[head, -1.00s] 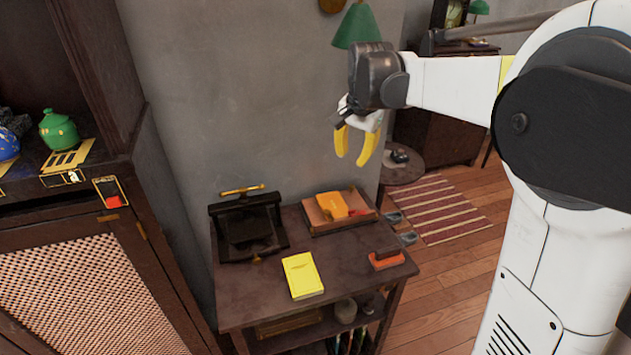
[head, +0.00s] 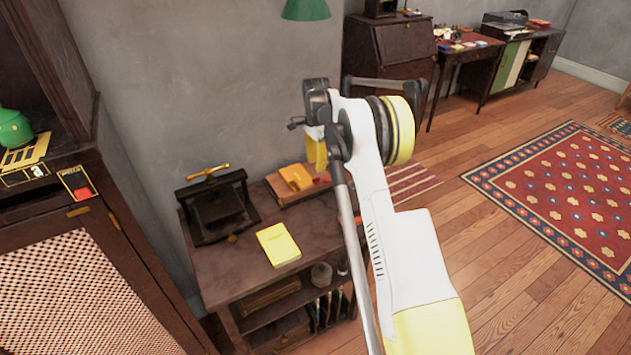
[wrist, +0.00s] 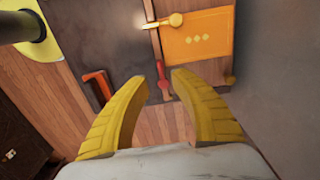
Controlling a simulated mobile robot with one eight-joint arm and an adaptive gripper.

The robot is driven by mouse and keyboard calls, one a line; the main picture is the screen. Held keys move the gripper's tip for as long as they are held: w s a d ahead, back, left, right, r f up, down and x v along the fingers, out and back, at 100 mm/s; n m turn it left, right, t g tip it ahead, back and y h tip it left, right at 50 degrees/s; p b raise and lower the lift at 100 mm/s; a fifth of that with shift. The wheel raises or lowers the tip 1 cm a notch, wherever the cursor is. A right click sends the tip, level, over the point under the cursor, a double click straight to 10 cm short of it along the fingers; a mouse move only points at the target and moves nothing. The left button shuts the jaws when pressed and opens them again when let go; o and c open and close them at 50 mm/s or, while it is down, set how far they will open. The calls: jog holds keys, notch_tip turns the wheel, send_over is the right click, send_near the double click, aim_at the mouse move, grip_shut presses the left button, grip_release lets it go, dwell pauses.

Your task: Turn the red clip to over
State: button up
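A framed card (head: 78,184) with a small red piece (head: 83,192) at its lower part is on the cabinet at the left edge of the head view. This red piece may be the red clip; its lettering is too small to read. My gripper (head: 316,166) is well to the right of it, above the right part of the small table, partly hidden by my arm. In the wrist view my two yellow fingers (wrist: 170,76) are apart with nothing between them. A different red-handled item (wrist: 163,80) lies below, near the tips. The card is not in the wrist view.
A tray (head: 291,199) with an orange box (head: 295,177) stands below my gripper. A yellow pad (head: 278,245) and a black press (head: 217,204) are on the table. A green teapot (head: 14,130) stands on the cabinet. Open floor lies to the right.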

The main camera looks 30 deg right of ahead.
notch_tip(320, 180, down, 7)
jog(key=shift+r+b, duration=0.1)
jog(key=shift+b, duration=0.9)
jog(key=shift+c, duration=0.4)
grip_shut()
